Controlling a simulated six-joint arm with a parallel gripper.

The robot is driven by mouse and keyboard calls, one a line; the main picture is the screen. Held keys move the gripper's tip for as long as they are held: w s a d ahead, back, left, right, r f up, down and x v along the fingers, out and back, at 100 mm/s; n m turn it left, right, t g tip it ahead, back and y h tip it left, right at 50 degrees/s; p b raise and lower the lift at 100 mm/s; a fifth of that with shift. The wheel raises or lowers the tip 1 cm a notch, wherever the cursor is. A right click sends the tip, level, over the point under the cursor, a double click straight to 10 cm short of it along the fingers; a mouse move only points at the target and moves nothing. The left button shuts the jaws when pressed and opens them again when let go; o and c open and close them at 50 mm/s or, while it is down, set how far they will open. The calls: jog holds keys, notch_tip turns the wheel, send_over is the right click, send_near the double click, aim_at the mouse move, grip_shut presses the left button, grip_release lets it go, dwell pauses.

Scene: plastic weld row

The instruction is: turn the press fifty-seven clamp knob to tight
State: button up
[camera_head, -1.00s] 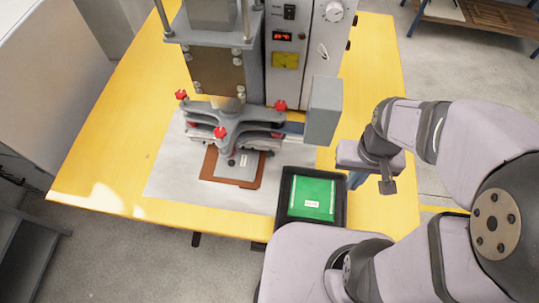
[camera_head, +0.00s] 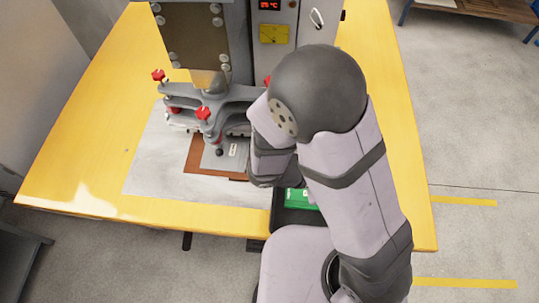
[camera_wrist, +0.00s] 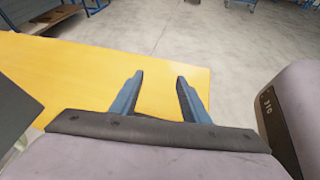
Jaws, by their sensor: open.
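A grey press head (camera_head: 212,100) stands on a yellow table, with a spider-shaped clamp frame carrying red knobs. One red knob (camera_head: 158,75) is at the left and another red knob (camera_head: 203,113) at the front. A third shows partly behind my arm. Below the frame, a grey plate with a small dark knob (camera_head: 219,152) and a label lies on a brown base. I cannot tell which is the fifty-seven clamp knob. My gripper (camera_wrist: 159,76) is open and empty in the wrist view, its blue fingers over bare table. My arm hides it in the head view.
The yellow table (camera_head: 75,150) is clear at left. A black tray (camera_head: 292,222) with a green item (camera_head: 297,197) is partly covered by my arm. The control box (camera_head: 274,55) rises behind. Floor lies beyond the table's right edge.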

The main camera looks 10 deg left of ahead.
jog(key=w+a+f+n+t+y+b, duration=0.2)
jog(key=w+a+f+n+t, duration=0.1)
jog(key=a+n+t, duration=0.25)
jog(key=w+a+f+n+t+y+b, duration=0.1)
jog(key=w+a+f+n+t+b, duration=0.2)
jog(key=w+a+n+t, duration=0.25)
jog(key=s+a+f+n+t+y, duration=0.1)
jog(key=a+n+y, duration=0.2)
jog(key=a, duration=0.1)
jog(key=s+a+f+n+t+y+b, duration=0.1)
jog(key=s+a+f+n+y, duration=0.1)
jog(key=a, duration=0.3)
jog(key=s+a+f+n+t+y+b, duration=0.1)
jog(key=a+n+y, duration=0.3)
jog(key=a, duration=0.1)
jog(key=shift+s+a+f+t+y, duration=0.2)
jog(key=shift+a+t+y, duration=0.1)
jog(key=shift+t, duration=0.1)
jog(key=shift+w+d+p, duration=0.1)
jog(key=shift+w+p, duration=0.65)
jog(key=shift+w, duration=3)
jog(key=c, duration=1.1)
